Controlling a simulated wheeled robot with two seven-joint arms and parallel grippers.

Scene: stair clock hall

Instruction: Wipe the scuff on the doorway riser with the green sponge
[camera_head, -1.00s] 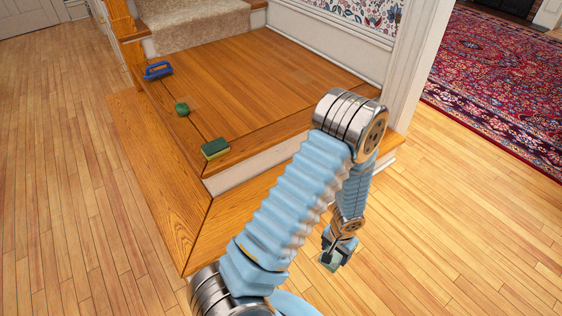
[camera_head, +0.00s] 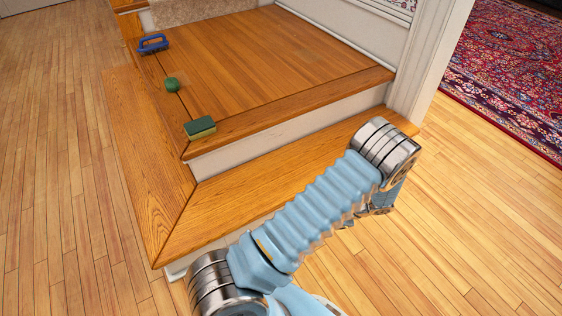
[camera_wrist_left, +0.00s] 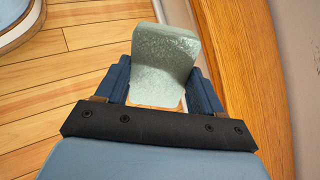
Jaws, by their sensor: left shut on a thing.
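A pale green sponge (camera_wrist_left: 165,62) sits between the blue fingers of my left gripper (camera_wrist_left: 160,78), which is shut on it. In the left wrist view, a wooden tread (camera_wrist_left: 250,80) and a pale riser face (camera_wrist_left: 302,50) lie to the right of the sponge, apart from it. In the head view, my left arm crosses the front of the steps and hides the gripper and sponge. The white upper riser (camera_head: 285,135) shows above the lower tread (camera_head: 225,205). I cannot clearly make out a scuff on it. My right gripper is out of view.
On the landing (camera_head: 260,65) stand a green-and-yellow sponge (camera_head: 200,128), a small dark green object (camera_head: 172,85) and a blue-handled brush (camera_head: 153,43) near the left edge. A white door post (camera_head: 432,65) and red rug (camera_head: 515,75) lie right. Floor around is clear.

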